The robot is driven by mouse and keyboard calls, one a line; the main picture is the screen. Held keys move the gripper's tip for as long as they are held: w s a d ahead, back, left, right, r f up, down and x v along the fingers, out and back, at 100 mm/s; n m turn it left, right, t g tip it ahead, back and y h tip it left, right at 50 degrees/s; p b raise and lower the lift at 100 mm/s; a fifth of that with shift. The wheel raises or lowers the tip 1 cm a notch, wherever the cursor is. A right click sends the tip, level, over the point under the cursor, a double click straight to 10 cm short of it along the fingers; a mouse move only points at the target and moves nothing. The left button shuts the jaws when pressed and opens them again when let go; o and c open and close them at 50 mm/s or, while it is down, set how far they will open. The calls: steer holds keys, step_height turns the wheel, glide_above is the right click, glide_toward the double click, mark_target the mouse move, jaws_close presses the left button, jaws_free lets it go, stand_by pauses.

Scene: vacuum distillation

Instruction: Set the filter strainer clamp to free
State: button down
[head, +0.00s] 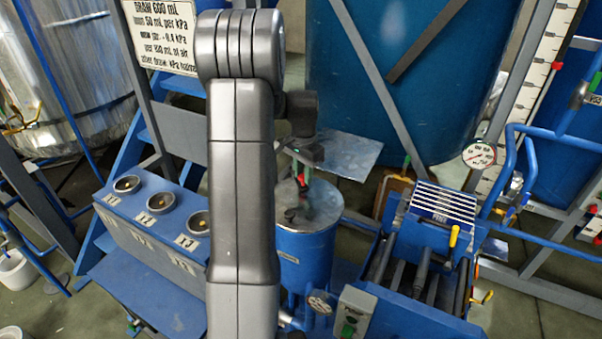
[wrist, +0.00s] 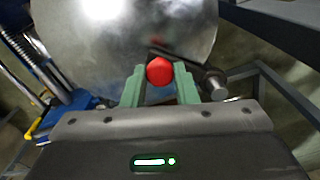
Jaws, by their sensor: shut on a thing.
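The filter strainer looks to be the blue cylindrical vessel (head: 303,255) with a grey metal lid (head: 322,207), at the centre of the head view behind my arm. The round lid (wrist: 95,60) fills much of the wrist view. My gripper (wrist: 159,88) has green fingers, shut on a red knob (wrist: 159,71), seemingly the clamp's handle end. In the head view my gripper (head: 303,176) is just above the lid, partly behind my arm. A dark bar with a grey cylindrical end (wrist: 215,84) lies right of the fingers. The clamp's exact setting cannot be told.
A blue box with several round cups (head: 157,202) stands left of the vessel. A blue rack with dark rods (head: 420,275) stands to the right, with a grey switch box (head: 352,312) in front. A large blue tank (head: 410,70) and slanted grey struts stand behind.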

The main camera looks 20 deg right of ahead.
steer(key=d+n, duration=0.2)
steer(key=n, duration=0.1)
steer(key=d+n, duration=0.1)
steer(key=shift+w, duration=0.3)
steer(key=d+n, duration=0.1)
steer(key=w+n, duration=0.1)
steer(key=n, duration=0.1)
steer(key=d+n, duration=0.1)
steer(key=shift+w+d+n, duration=0.3)
steer(key=shift+n, duration=0.1)
steer(key=shift+w+d+n+p, duration=0.35)
steer(key=shift+w+n, duration=0.45)
steer(key=shift+n, duration=0.6)
steer(key=shift+w+d+n+p, duration=0.15)
steer(key=shift+w+d+n, duration=0.3)
steer(key=shift+w+n, duration=0.7)
steer(key=shift+w+d+n+p, duration=0.25)
steer(key=shift+w+d+n, duration=0.2)
steer(key=shift+n, duration=1.2)
steer(key=c, duration=1.1)
jaws_free()
steer(key=shift+r, duration=0.1)
